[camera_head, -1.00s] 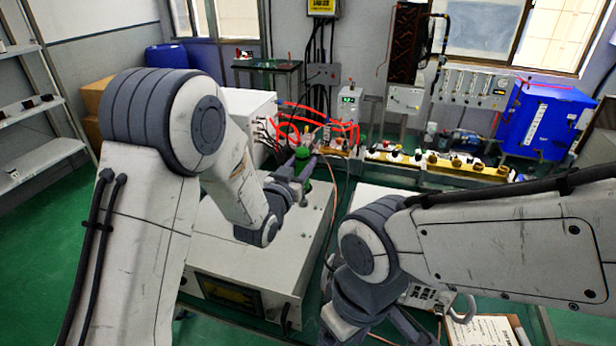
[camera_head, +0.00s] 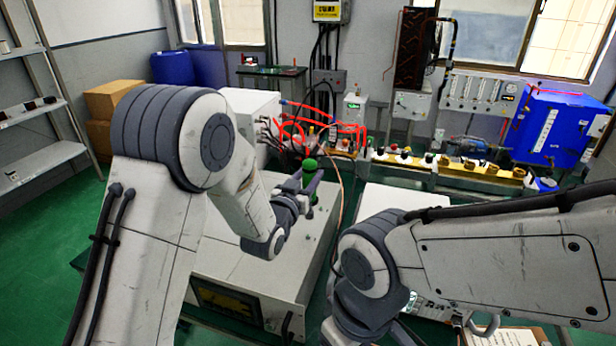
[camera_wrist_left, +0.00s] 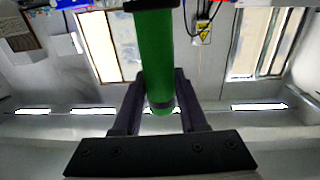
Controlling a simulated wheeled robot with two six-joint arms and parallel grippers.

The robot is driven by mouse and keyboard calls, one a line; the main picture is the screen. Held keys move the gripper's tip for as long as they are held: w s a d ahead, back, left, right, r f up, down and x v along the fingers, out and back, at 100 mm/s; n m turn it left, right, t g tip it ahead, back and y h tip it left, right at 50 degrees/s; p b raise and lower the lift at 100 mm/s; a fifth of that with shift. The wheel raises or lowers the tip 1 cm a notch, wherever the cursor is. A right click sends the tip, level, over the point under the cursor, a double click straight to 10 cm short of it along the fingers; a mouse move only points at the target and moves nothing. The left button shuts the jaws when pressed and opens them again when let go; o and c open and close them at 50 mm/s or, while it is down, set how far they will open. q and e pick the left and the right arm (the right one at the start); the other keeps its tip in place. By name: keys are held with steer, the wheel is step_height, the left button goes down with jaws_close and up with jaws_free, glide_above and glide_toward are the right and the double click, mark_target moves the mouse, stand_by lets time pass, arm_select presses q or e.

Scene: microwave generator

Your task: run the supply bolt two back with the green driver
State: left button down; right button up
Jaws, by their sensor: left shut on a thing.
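My left gripper (camera_head: 305,188) is shut on the green driver (camera_head: 309,166), above the far right part of a white cabinet (camera_head: 215,262). In the left wrist view the driver's green handle (camera_wrist_left: 155,48) stands between the two dark fingers (camera_wrist_left: 157,95). The driver's tip is not visible. I cannot make out supply bolt two; the arm and gripper cover part of the cabinet top. My right arm shows at the lower right, but its fingers are out of view.
Red hoses (camera_head: 290,130) and dark cables lie behind the gripper. A yellow manifold rail (camera_head: 440,167) runs to the right, with a blue box (camera_head: 556,125) beyond. A copper-coloured line (camera_head: 341,200) passes right of the driver. Cardboard boxes (camera_head: 110,100) stand at the left.

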arm_select(q)
steer(key=shift+a, duration=0.1)
stand_by(0.3)
steer(key=shift+s+a+b, duration=0.1)
steer(key=shift+s+b, duration=0.1)
steer(key=shift+b, duration=0.55)
stand_by(0.4)
stand_by(0.4)
steer(key=shift+f+b, duration=3)
steer(key=shift+b, duration=0.05)
steer(key=shift+b, duration=0.35)
